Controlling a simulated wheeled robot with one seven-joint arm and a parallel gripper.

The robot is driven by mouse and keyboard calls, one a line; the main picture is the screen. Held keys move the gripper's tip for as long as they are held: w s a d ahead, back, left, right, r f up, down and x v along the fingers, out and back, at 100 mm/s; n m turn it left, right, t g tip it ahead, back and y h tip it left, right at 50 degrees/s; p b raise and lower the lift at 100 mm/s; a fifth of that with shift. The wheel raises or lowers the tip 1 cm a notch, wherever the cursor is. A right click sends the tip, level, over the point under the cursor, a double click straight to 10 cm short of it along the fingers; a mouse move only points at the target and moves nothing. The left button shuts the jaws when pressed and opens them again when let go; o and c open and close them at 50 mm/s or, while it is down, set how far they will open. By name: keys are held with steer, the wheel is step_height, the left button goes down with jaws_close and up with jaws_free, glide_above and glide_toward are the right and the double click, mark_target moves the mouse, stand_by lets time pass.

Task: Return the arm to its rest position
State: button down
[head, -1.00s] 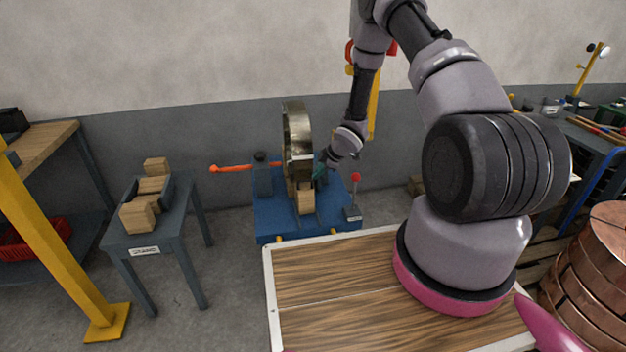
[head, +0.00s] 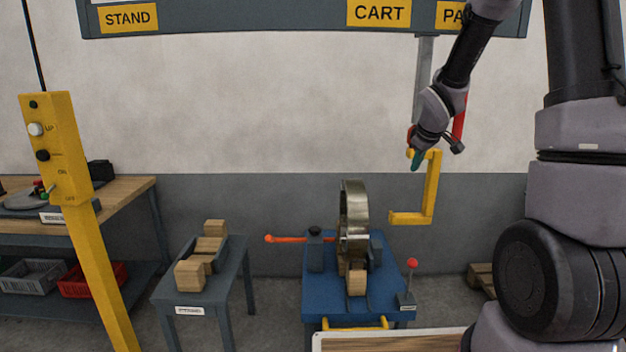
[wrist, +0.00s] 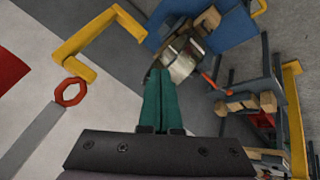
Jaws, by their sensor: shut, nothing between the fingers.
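My gripper (head: 415,164) is raised against the wall at the upper right of the head view, with its green fingers pointing down. In the wrist view the green fingers (wrist: 157,90) lie side by side, shut with nothing between them. A yellow bracket (head: 432,190) hangs just beside and behind the gripper in the head view; whether they touch I cannot tell. The bracket (wrist: 90,40) also shows at the upper left of the wrist view.
A metal ring (head: 353,215) stands upright on wooden blocks on the blue cart (head: 318,293), below and left of the gripper. A small grey stand (head: 220,277) holds wooden blocks. A yellow control post (head: 88,240) stands left. The wall area left of my gripper is clear.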

steer(key=s+r+m, duration=0.6)
steer(key=s+r, duration=0.7)
steer(key=s+a+r+m+y, duration=0.1)
steer(key=s+a+r+m, duration=0.1)
steer(key=s, duration=0.6)
steer(key=s+a+r+m+y, duration=0.1)
steer(key=s+a+r+m, duration=0.2)
steer(key=s, duration=0.6)
steer(key=shift+a+y, duration=0.15)
steer(key=shift+y, duration=0.15)
steer(key=shift+w, duration=0.1)
